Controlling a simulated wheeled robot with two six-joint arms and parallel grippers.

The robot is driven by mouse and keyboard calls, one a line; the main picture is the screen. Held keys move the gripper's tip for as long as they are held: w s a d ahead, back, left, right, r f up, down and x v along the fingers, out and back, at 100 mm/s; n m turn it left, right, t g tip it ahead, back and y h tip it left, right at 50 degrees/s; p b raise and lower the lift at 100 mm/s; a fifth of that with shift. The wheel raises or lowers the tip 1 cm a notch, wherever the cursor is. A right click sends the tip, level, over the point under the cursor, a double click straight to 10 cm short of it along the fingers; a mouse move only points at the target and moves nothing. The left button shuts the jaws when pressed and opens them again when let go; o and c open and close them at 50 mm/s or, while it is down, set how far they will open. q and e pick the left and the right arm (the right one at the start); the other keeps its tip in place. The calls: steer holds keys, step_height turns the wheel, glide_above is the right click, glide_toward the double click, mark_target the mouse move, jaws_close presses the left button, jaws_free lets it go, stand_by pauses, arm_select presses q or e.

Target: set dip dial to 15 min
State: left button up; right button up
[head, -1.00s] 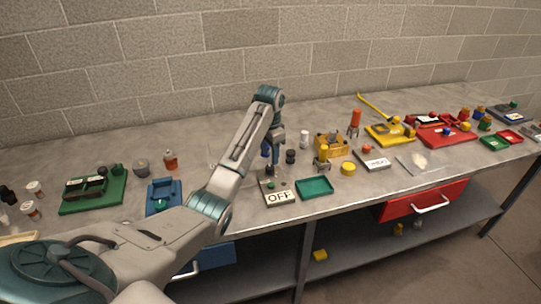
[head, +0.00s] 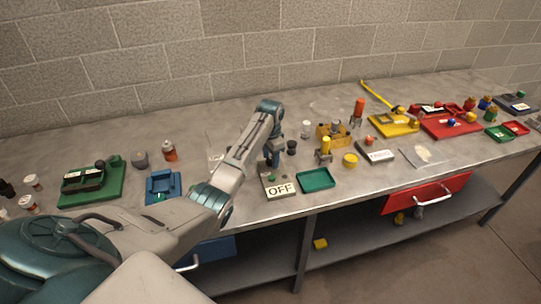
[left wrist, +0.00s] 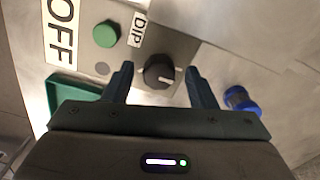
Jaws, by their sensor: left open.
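The dip dial (left wrist: 160,72) is a round black knob with a white pointer mark, on a grey panel (left wrist: 172,42) beside a "DIP" label (left wrist: 138,30). In the left wrist view my left gripper (left wrist: 160,80) is open, with one finger on each side of the dial; I cannot tell whether they touch it. A green button (left wrist: 106,33) and an "OFF" label (left wrist: 60,30) are on the same panel. In the head view my left gripper (head: 272,162) is above the panel, whose "OFF" label (head: 281,189) faces front. The dial is hidden there. My right gripper is not in view.
A green tray (head: 317,179) stands right of the panel and a blue fixture (head: 163,185) left of it. A blue cylinder (left wrist: 238,98) lies near the right finger in the wrist view.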

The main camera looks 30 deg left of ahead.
arm_select(q)
steer(key=shift+f, duration=0.1)
steer(key=c, duration=1)
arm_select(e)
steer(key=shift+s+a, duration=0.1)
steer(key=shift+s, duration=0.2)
